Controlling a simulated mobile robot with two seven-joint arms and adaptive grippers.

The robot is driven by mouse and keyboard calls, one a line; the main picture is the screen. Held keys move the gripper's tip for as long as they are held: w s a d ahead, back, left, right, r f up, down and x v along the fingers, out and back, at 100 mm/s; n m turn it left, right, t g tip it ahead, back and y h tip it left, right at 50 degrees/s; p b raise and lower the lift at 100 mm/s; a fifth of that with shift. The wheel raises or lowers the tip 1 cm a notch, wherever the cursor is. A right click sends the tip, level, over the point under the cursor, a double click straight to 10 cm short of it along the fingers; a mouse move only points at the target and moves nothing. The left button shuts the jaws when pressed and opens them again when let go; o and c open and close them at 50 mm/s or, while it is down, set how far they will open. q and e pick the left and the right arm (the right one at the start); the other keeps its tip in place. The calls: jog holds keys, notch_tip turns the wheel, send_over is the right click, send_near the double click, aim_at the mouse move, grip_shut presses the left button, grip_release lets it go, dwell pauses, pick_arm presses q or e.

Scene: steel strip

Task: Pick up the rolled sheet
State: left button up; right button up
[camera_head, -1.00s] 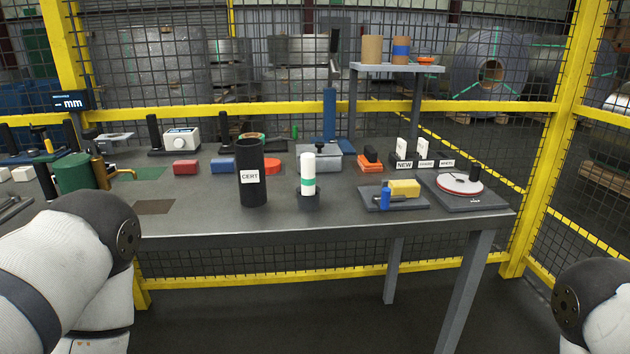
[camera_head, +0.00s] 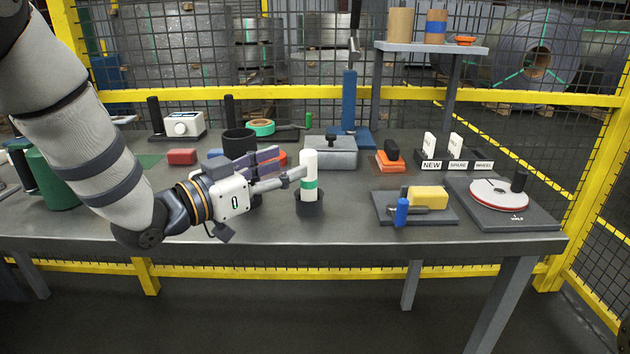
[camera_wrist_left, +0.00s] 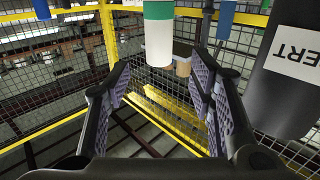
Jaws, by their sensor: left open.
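The rolled sheet (camera_head: 309,168) is a white upright roll with a green band, standing in a dark round holder (camera_head: 310,205) near the table's front. My left gripper (camera_head: 292,171) is open and points sideways at the roll from the left, its fingertips at the roll's upper part. In the left wrist view the roll (camera_wrist_left: 158,40) appears between the open fingers (camera_wrist_left: 161,78), near their tips; I cannot tell whether they touch it. My right gripper is not in view.
A tray with a yellow block (camera_head: 428,197) and a blue cylinder (camera_head: 402,212) lies to the right. A turntable-like disc (camera_head: 497,194) is farther right. A grey lidded box (camera_head: 331,151) stands behind the roll. The table's front edge is close.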

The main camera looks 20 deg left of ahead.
aim_at(302, 162)
pick_arm(q)
jog(key=x, duration=0.6)
jog(key=shift+w+d+f+b, duration=0.25)
jog(key=shift+w+b, duration=0.05)
jog(key=shift+b, duration=0.05)
jog(key=c, duration=1.1)
